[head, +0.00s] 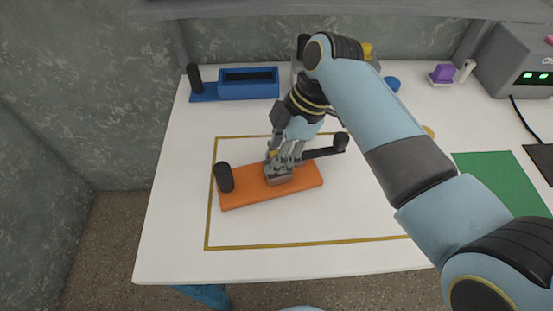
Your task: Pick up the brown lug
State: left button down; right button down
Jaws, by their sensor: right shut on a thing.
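My right gripper (279,170) reaches down from the right over an orange board (245,195). Its fingers are shut on a small grey-brown block, the brown lug (280,179), at the middle of the board. The lug is low, at or just above the board's top; I cannot tell whether it touches. The fingers hide the upper part of the lug. My left gripper is not in view.
A black cylinder (224,177) stands on the board's left end. A dark bar with a knob (340,142) lies behind its right end. A blue holder (248,84) stands at the back left. A grey charger (520,65) and green mat (497,178) are right. The table's front left is clear.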

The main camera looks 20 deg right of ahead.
jog(key=shift+r, duration=0.1)
notch_tip(320, 180, up, 4)
jog(key=shift+r, duration=0.1)
jog(key=s+d+r, duration=0.6)
jog(key=s+d, duration=0.2)
jog(key=shift+r, duration=0.35)
jog(key=shift+r+m, duration=0.1)
jog(key=shift+m, duration=0.2)
